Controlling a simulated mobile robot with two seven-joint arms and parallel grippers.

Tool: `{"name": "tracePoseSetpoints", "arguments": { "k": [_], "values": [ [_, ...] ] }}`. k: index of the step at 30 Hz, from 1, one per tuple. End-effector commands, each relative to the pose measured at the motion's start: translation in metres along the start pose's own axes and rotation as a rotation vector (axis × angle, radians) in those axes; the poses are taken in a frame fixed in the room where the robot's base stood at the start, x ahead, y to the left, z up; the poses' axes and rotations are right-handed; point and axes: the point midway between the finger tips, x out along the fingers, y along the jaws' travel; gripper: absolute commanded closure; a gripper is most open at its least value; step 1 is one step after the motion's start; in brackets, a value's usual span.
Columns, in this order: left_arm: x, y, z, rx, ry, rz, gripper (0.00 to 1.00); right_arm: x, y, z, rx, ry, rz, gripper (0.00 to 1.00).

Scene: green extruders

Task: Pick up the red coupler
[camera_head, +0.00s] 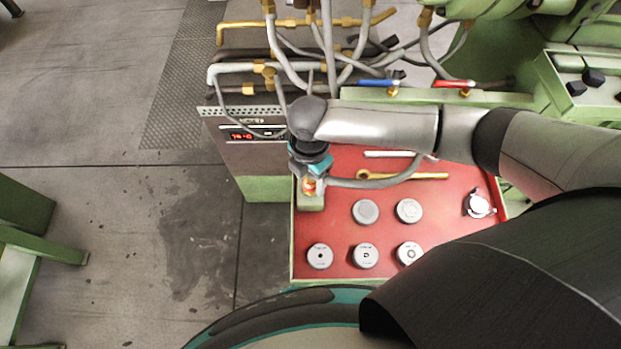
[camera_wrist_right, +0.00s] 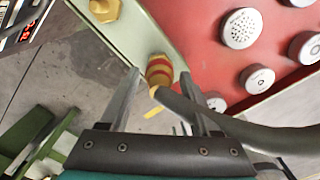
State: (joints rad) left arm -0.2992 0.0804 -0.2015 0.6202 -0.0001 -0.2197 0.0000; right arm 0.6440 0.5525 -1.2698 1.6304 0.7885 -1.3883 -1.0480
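The red coupler (camera_wrist_right: 160,68), a short piece with red and yellow bands, sits on the green ledge at the corner of the red tray; it also shows in the head view (camera_head: 309,186). A grey hose (camera_wrist_right: 215,121) runs up to its lower end; I cannot tell whether they are joined. My right gripper (camera_wrist_right: 160,76) is open, with one fingertip on each side of the coupler and visible space between. In the head view the right gripper (camera_head: 311,182) is over the coupler, partly hiding it. My left gripper is not in view.
The red tray (camera_head: 335,215) holds several round grey discs (camera_head: 365,255), a brass rod (camera_head: 430,176) and a silver clamp (camera_head: 479,205). Hoses and brass pipes (camera_head: 280,24) crowd the back, with blue (camera_head: 379,83) and red (camera_head: 453,84) handles.

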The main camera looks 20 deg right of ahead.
Motion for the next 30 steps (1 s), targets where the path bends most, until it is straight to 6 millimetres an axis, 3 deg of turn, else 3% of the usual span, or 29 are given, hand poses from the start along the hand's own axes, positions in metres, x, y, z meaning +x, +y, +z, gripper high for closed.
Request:
{"name": "tracePoseSetpoints", "arguments": {
  "k": [2,16,30],
  "values": [
    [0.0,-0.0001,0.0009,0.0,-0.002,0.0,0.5,-0.0002,0.0001,0.0002,0.0,0.0,0.0,0.47],
    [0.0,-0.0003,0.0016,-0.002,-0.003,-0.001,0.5,-0.0002,0.0,0.0005,0.001,0.0,0.0,1.0],
    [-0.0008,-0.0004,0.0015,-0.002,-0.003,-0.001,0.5,-0.0024,0.0004,0.0005,0.001,0.0,0.001,1.0]
  ]
}}
